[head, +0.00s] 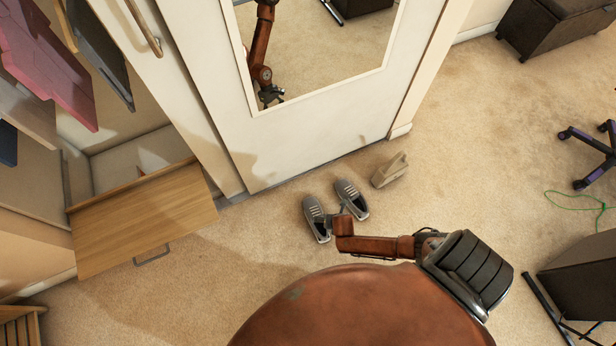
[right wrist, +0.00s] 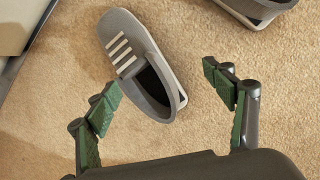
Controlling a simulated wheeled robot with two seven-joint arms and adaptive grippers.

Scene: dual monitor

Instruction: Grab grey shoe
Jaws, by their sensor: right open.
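Two grey shoes with pale lace strips stand side by side on the carpet, the left shoe (head: 316,218) and the right shoe (head: 351,199). My right gripper (head: 338,211) reaches down at them in the head view. In the right wrist view, my right gripper (right wrist: 163,90) is open, with one green-padded finger on each side of a grey shoe (right wrist: 138,58). The shoe's heel opening faces the palm and no finger appears to press on it. The other shoe (right wrist: 256,8) is cut off at the top right. My left gripper is not directly in view.
A white mirrored door (head: 300,135) stands just behind the shoes. A beige object (head: 389,170) lies to their right. A green cable (head: 570,202) lies on open carpet at the right.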

